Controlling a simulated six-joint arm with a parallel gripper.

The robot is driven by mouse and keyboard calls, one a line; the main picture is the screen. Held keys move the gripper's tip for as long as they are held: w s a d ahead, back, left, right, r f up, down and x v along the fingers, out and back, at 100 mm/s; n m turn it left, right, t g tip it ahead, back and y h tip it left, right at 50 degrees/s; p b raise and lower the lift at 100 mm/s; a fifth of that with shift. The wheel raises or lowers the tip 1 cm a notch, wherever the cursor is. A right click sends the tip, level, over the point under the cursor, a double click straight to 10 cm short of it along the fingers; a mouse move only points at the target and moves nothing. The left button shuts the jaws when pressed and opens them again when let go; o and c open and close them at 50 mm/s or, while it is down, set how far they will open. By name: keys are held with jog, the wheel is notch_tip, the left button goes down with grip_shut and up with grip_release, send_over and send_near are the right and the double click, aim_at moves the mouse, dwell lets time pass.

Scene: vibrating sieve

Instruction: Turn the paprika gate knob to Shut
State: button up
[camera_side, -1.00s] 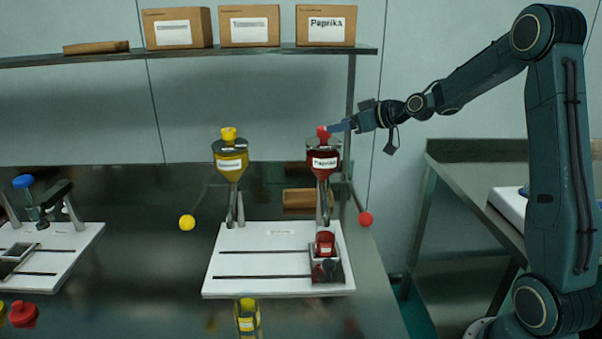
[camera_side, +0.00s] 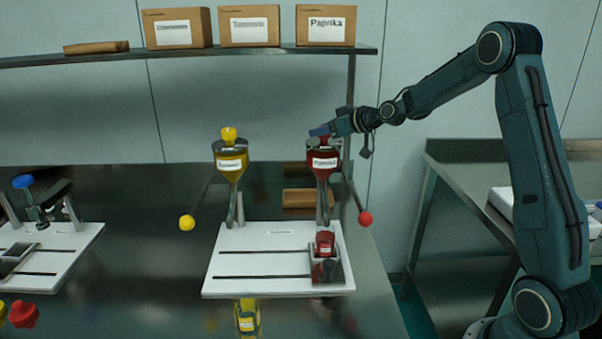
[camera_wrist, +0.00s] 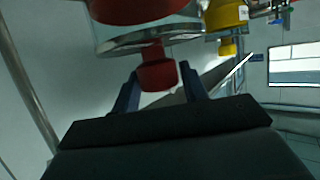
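The paprika hopper (camera_side: 323,163), a red funnel labelled Paprika, stands on the right side of the white board. Its red knob (camera_wrist: 158,73) sits on top; in the side view my gripper (camera_side: 322,131) mostly hides it. The wrist view shows my gripper (camera_wrist: 161,76) with one finger on each side of this knob. The left finger is close against it, and a narrow gap shows at the right finger. A red ball (camera_side: 365,218) on a rod hangs at the hopper's right. I cannot read any Shut mark.
A yellow hopper (camera_side: 229,165) with a yellow knob (camera_side: 229,134) stands to the left on the same white board (camera_side: 245,266). A red jar (camera_side: 325,242) stands below the paprika hopper. A shelf (camera_side: 200,53) with boxes runs behind and above.

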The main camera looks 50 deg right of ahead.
jog(key=c, duration=0.6)
jog(key=shift+o, duration=0.2)
jog(key=shift+m+h, duration=0.8)
jog(key=shift+h, duration=0.1)
jog(key=o, duration=1)
jog(key=shift+s, duration=0.15)
jog(key=v, duration=1.3)
jog(key=shift+s, duration=0.25)
jog(key=shift+r, duration=0.1)
jog(key=shift+a, duration=0.1)
